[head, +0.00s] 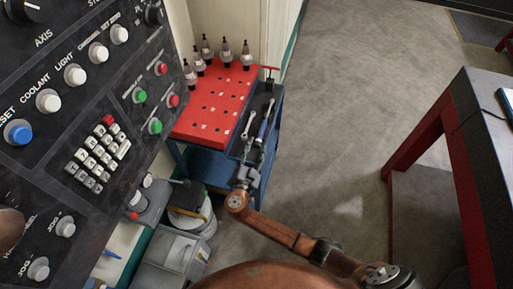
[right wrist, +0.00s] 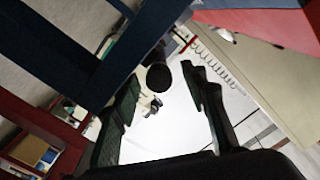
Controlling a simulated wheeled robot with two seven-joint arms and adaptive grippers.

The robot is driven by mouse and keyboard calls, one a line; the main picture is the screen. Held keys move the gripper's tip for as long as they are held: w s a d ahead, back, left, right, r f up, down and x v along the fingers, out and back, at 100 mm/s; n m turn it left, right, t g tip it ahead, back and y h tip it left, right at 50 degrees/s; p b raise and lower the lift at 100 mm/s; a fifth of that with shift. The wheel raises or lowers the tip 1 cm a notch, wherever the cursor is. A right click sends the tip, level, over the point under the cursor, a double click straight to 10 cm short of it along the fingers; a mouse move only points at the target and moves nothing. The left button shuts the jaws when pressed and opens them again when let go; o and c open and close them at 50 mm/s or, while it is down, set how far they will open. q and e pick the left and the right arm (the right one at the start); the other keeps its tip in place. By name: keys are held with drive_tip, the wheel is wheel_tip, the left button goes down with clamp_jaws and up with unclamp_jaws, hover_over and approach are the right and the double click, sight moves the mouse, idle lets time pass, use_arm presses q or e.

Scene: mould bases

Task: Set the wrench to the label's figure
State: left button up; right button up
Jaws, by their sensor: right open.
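A blue cart (head: 210,162) with a red top holds tools in its dark right-hand tray. A silver wrench (head: 248,125) and a longer wrench with a blue part (head: 263,127) lie there side by side. My right gripper (head: 247,170) is at the near end of that tray, close to the wrenches' near ends. In the right wrist view its two fingers (right wrist: 165,105) are apart, with a dark round end (right wrist: 158,77) showing between them. I cannot tell whether they touch it. No readable label or scale figure shows. My left gripper is not in view.
Several tool holders (head: 226,55) stand at the back of the red top (head: 218,100). A machine control panel (head: 95,120) fills the left. A grey bin (head: 175,255) stands below it. A red-legged table (head: 450,150) is at right; the floor between is clear.

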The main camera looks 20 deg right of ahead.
drive_tip(key=c, duration=0.7)
clamp_jaws()
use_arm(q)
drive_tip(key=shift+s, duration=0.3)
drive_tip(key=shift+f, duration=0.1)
